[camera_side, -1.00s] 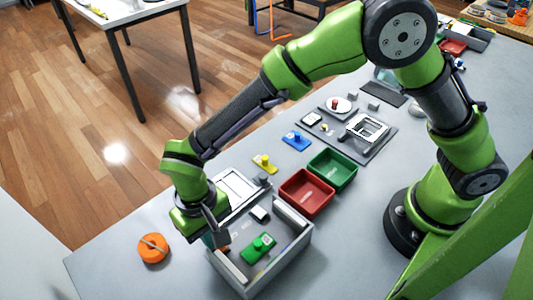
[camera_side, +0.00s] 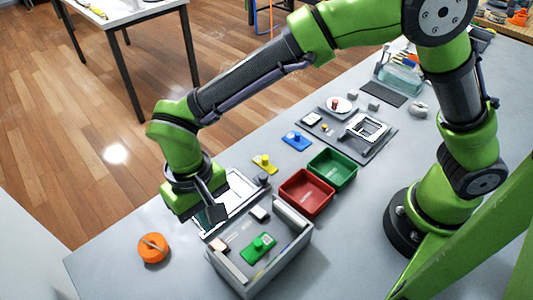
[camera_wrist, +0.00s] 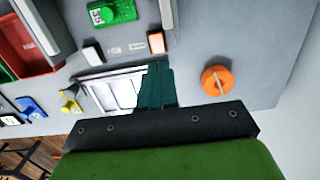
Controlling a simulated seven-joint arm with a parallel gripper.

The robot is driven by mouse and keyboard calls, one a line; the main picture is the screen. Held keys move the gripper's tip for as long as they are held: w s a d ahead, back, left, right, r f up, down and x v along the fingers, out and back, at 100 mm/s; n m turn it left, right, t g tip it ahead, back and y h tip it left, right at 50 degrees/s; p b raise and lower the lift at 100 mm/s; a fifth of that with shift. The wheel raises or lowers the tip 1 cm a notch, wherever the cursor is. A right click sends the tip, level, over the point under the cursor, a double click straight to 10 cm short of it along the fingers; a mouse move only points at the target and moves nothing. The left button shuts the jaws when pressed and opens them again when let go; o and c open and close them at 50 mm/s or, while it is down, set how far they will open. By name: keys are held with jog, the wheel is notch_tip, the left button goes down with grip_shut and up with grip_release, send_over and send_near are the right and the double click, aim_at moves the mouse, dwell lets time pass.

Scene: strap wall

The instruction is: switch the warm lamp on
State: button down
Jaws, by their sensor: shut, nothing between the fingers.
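I cannot tell for certain which thing is the warm lamp. A small block with an orange-pink face (camera_wrist: 156,42) stands at one end of the grey open box; it also shows pinkish in the side view (camera_side: 217,244). A similar white-faced block (camera_wrist: 93,55) is at the neighbouring corner, and it shows in the side view too (camera_side: 260,214). Small pale labels (camera_wrist: 137,46) lie between them. My gripper (camera_side: 217,214) is shut and empty, beside the box over the white-framed panel (camera_side: 240,187). In the wrist view its teal fingers (camera_wrist: 156,85) cover part of that panel.
The grey box (camera_side: 262,281) holds a green block (camera_side: 259,246). An orange round knob-like thing (camera_side: 153,248) stands to its left. Red (camera_side: 305,194) and green (camera_side: 332,170) trays, and yellow (camera_side: 265,164) and blue (camera_side: 296,140) pieces, lie behind. The front left table is clear.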

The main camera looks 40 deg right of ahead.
notch_tip(320, 180, up, 7)
jog(key=shift+w+r, duration=0.2)
jog(key=shift+w, duration=0.2)
